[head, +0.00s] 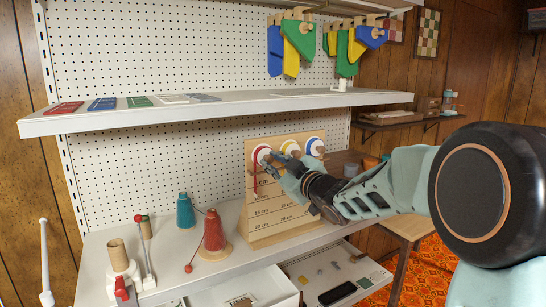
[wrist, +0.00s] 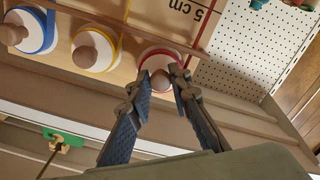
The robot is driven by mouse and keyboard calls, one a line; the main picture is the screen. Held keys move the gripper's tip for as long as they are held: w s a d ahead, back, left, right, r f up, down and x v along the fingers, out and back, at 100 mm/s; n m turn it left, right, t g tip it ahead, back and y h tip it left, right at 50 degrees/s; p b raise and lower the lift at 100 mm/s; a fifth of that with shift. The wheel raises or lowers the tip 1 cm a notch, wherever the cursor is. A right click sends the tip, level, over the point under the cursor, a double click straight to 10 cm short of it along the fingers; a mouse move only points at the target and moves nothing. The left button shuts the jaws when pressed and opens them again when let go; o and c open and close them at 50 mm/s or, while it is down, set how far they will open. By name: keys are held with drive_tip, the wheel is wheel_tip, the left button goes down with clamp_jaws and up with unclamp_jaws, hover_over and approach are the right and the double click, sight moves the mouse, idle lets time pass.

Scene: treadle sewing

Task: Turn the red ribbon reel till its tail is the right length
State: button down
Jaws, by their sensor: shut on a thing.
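The red ribbon reel (head: 258,152) is at the left of the top row on an upright wooden board (head: 262,232) with cm marks. Its red tail (head: 255,182) hangs down the board's left side and ends a little below the 5 cm mark. In the wrist view the red reel (wrist: 146,57) has a round wooden knob (wrist: 160,81) at its centre. My gripper (wrist: 166,74) has its two fingers closed on this knob, one on each side. In the wrist view the tail (wrist: 207,25) runs past the 5 cm mark and out of frame. In the head view my gripper (head: 276,164) partly hides the reel.
A yellow reel (head: 290,146) and a blue reel (head: 315,146) sit to the right on the board. Red (head: 214,232) and teal (head: 185,210) thread cones stand left of it. A shelf (head: 230,108) runs above; an open drawer (head: 335,270) is below.

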drive_tip(key=m+p, duration=0.3)
drive_tip(key=m, duration=0.3)
drive_tip(key=m+p, duration=0.3)
drive_tip(key=m, duration=0.3)
drive_tip(key=shift+s+a+r+p, duration=0.1)
drive_tip(key=shift+p, duration=0.25)
drive_tip(key=m+p, duration=0.3)
drive_tip(key=m, duration=0.3)
drive_tip(key=shift+p, duration=0.4)
drive_tip(key=m+p, duration=0.2)
drive_tip(key=m, duration=0.3)
drive_tip(key=shift+m+p, duration=0.35)
drive_tip(key=shift+m, duration=0.05)
drive_tip(key=m, duration=1.1)
drive_tip(key=shift+m, duration=0.4)
drive_tip(key=m+b, duration=0.2)
drive_tip(key=m, duration=0.4)
drive_tip(key=m+b, duration=0.2)
drive_tip(key=m, duration=0.3)
drive_tip(key=shift+r, duration=0.1)
drive_tip(key=shift+m, duration=0.3)
